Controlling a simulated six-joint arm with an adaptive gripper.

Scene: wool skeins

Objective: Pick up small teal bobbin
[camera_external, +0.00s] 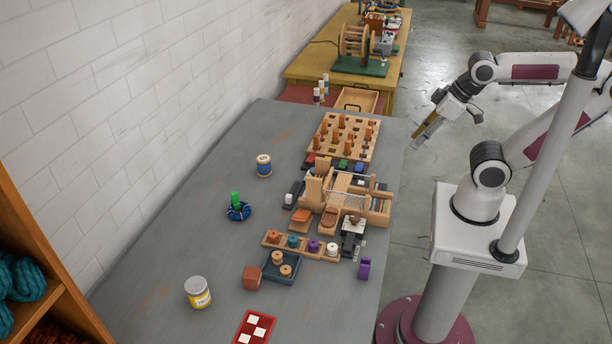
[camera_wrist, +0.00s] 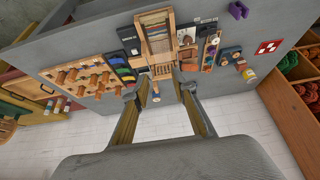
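The small teal bobbin (camera_external: 292,241) stands on a narrow wooden rack (camera_external: 267,240) on the grey table, between an orange bobbin (camera_external: 274,236) on its left and a purple bobbin (camera_external: 313,245) on its right. In the wrist view the rack (camera_wrist: 209,60) shows at the upper right; its bobbins are too small to tell the teal one surely. My gripper (camera_external: 450,122) is beyond the table's right edge, well away from and up-right of the bobbin. In the wrist view my gripper's fingers (camera_wrist: 157,92) are wide apart with nothing between them.
A blue tray (camera_external: 272,275) with wooden bobbins sits just in front of the rack. A small wooden loom (camera_external: 310,190) stands close behind it, and a pegboard (camera_external: 326,148) farther back. A yellow tin (camera_external: 198,292) stands at the front left. The table's left side is mostly clear.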

